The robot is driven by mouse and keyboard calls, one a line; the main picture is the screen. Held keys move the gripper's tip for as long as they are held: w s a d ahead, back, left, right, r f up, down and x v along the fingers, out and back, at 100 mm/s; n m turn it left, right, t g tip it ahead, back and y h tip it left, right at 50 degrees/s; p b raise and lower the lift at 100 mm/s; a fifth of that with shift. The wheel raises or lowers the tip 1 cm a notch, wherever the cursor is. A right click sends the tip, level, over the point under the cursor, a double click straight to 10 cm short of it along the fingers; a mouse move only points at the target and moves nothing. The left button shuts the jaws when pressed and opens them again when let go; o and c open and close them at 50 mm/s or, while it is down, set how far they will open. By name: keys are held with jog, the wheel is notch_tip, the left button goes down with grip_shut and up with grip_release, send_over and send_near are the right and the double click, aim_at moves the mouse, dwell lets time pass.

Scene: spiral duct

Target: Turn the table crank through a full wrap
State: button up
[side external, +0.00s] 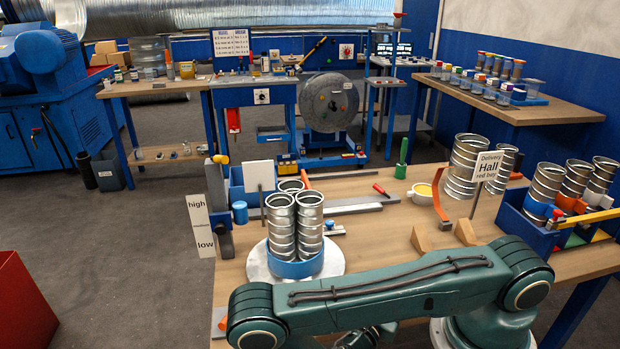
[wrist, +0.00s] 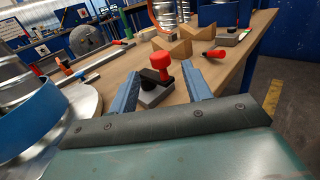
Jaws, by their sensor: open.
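A red knob (wrist: 161,59) on a black arm (wrist: 153,77) stands on a small grey block (wrist: 155,95) on the bench in the wrist view; it looks like the table crank. My gripper (wrist: 161,67) is open, its two blue-grey fingers either side of this knob in the picture. I cannot tell whether they touch it. The round turntable (side external: 258,262) carries upright silver ducts (side external: 310,228) in a blue ring holder (side external: 296,267). The holder (wrist: 30,120) also shows at the left of the wrist view. In the side view my arm hides the crank and the fingers.
Two wooden wedges (side external: 420,240) (side external: 465,233) stand beyond the crank, with a red-handled tool (wrist: 213,53) near them. A blue bin (side external: 520,222) with ducts is at the right. Bare bench lies between turntable and wedges.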

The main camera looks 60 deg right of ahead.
jog(key=shift+d, duration=3.35)
grip_shut()
